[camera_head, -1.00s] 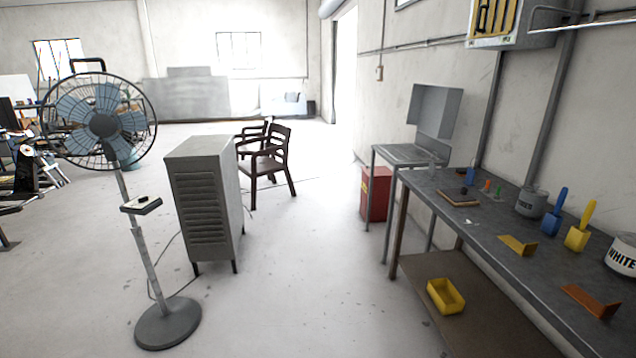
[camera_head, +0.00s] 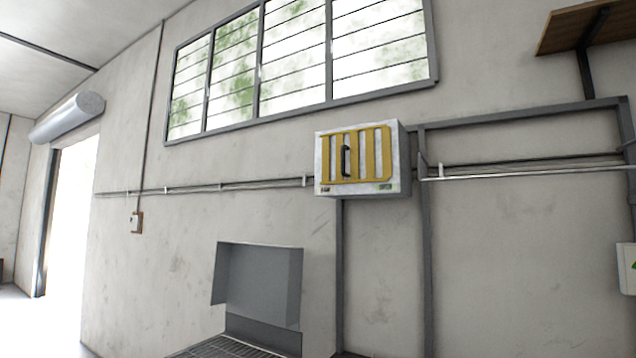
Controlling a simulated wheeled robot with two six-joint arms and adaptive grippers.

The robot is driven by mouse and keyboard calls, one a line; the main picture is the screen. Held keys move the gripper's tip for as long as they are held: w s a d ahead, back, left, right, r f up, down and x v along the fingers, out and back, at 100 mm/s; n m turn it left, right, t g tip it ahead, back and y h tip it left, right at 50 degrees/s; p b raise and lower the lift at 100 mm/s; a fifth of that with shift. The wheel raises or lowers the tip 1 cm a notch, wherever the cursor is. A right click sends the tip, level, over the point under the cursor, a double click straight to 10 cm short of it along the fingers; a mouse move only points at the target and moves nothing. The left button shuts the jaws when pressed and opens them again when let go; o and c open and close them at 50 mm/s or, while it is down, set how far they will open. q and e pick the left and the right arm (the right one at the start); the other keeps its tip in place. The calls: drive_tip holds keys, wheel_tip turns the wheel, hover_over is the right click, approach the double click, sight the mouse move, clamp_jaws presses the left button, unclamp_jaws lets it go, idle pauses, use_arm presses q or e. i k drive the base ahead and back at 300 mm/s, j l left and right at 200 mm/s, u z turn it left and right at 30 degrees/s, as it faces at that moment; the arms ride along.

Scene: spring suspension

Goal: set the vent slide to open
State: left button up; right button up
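The vent (camera_head: 324,186) is a pale box mounted on the wall, right of the middle of the head view and below the window. Its front carries a yellow slotted slide (camera_head: 372,152) with upright bars. A black handle (camera_head: 346,161) stands upright on the slide, left of its centre. Pale strips show between the yellow bars. Small labels sit at the lower corners of the box, a green one at the right; their text is too small to read. Neither of my grippers is in view.
A grey metal hood (camera_head: 258,283) stands below the vent, over a grated top (camera_head: 215,348). Pipes (camera_head: 520,170) run along the wall on both sides of the vent. A wooden shelf (camera_head: 585,25) juts out at upper right. A doorway (camera_head: 72,230) opens at left.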

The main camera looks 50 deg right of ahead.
sight(349, 154)
drive_tip(key=i+z, duration=0.45)
drive_tip(key=i+j+z, duration=0.15)
drive_tip(key=i+z, duration=0.35)
drive_tip(key=i+j+z, duration=0.3)
drive_tip(key=z, duration=0.15)
drive_tip(key=i+j+z, duration=0.45)
